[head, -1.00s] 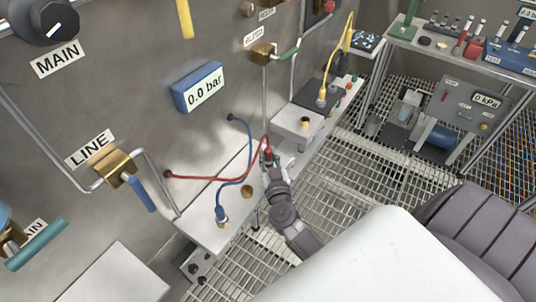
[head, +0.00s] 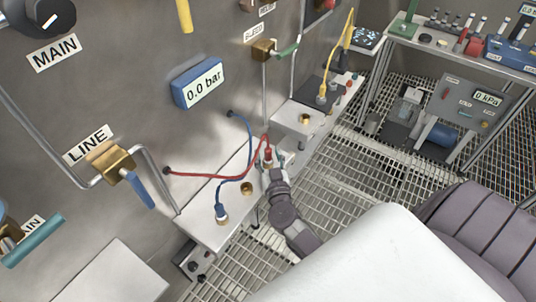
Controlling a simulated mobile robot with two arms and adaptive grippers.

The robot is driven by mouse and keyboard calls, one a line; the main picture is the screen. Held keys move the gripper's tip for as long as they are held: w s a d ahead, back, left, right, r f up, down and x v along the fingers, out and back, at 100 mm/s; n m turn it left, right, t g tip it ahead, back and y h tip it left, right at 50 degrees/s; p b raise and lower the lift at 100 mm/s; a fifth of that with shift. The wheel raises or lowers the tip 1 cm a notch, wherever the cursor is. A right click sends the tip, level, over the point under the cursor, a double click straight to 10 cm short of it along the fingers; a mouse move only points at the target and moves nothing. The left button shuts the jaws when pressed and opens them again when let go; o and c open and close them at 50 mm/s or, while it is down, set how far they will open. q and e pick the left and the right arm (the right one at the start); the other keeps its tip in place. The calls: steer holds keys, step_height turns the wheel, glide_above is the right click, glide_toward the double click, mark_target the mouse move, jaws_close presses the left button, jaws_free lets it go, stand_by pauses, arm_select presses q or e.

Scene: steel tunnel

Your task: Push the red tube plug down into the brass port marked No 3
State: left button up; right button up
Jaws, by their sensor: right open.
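The red tube plug (head: 268,153) stands upright at the shelf, its red tube arching up and left to the wall. My right gripper (head: 271,161) is open, its fingertips around the lower part of the plug. I cannot tell whether they touch it. The port under the plug is hidden by my fingers, so I cannot tell how deep the plug sits. An empty brass port (head: 246,188) shows in the shelf nearer the blue plug. No port number is legible. My left gripper is not in view.
A raised white block with a brass port (head: 305,119) stands beyond. A gauge (head: 199,84) reads 0.0 bar. Metal grating (head: 352,165) lies right of the shelf.

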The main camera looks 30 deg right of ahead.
steer(key=v, duration=1.1)
steer(key=shift+s+a, duration=0.15)
steer(key=shift+s, duration=0.2)
steer(key=shift+f, duration=0.1)
